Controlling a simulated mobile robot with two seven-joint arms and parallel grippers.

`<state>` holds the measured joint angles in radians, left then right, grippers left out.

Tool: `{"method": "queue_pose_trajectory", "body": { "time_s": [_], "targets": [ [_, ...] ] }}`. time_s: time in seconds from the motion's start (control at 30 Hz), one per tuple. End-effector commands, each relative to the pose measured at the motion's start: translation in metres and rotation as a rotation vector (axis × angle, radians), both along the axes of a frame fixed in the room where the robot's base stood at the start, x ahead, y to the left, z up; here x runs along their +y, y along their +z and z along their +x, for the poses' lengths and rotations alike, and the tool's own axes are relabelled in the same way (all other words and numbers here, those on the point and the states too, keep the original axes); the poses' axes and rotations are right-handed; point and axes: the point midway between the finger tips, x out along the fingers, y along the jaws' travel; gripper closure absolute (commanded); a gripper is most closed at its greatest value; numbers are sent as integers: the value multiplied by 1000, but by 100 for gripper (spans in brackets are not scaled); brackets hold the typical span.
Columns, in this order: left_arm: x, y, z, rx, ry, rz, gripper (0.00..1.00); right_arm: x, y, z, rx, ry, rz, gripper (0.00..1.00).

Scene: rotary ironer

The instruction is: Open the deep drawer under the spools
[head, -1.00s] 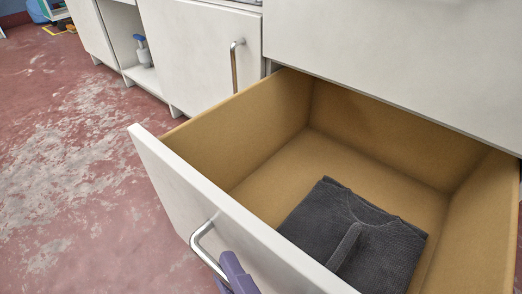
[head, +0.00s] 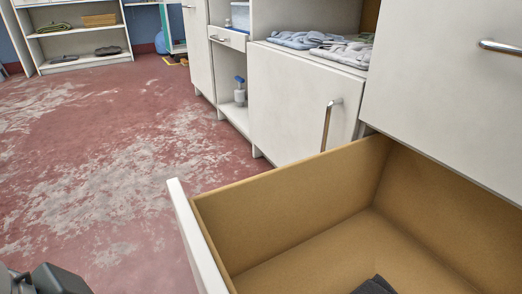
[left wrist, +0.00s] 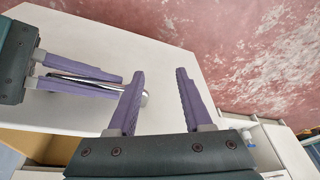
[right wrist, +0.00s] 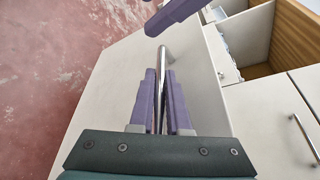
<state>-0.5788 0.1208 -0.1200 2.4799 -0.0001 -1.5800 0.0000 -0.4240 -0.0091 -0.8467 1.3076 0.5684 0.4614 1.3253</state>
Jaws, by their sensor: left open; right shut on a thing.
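The deep drawer (head: 187,238) is pulled well open. Its white front edge and tan inside show in the head view. A dark folded garment (head: 375,286) lies in it, mostly cut off by the frame. In the right wrist view my right gripper (right wrist: 161,73) is shut on the drawer's chrome bar handle (right wrist: 168,48). In the left wrist view my left gripper (left wrist: 160,73) is open and empty over the white drawer front (left wrist: 165,38), beside the handle and the right gripper. No spools show.
A white cabinet door with a bar handle (head: 327,127) stands beyond the drawer. Folded cloths (head: 318,42) lie on the shelf above it. A spray bottle (head: 239,92) stands in an open niche. The red, worn floor (head: 110,150) at left is clear.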

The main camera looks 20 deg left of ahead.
Motion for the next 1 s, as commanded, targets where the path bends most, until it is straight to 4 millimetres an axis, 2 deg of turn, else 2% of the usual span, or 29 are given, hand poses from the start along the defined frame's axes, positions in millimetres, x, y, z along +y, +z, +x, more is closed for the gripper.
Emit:
{"method": "queue_pose_trajectory", "body": {
  "time_s": [0.03, 0.13, 0.47, 0.8, 1.0],
  "targets": [
    [0, 0, 0, 0, -1, 1, 50, -1, 0, 0, -2, -1, -1, 83],
    [1, 0, 0, 1, -2, 2, 50, 0, 0, 1, -3, -1, -1, 73],
    [1, 4, 0, 2, -2, 2, 50, -4, 3, -5, -1, 0, -3, 73],
    [0, 32, -1, 2, -2, 2, 50, -40, 18, -57, 2, 2, -4, 73],
    [0, 38, -1, 2, 0, 0, 50, -54, 21, -77, 0, 0, -2, 73]
  ]
}}
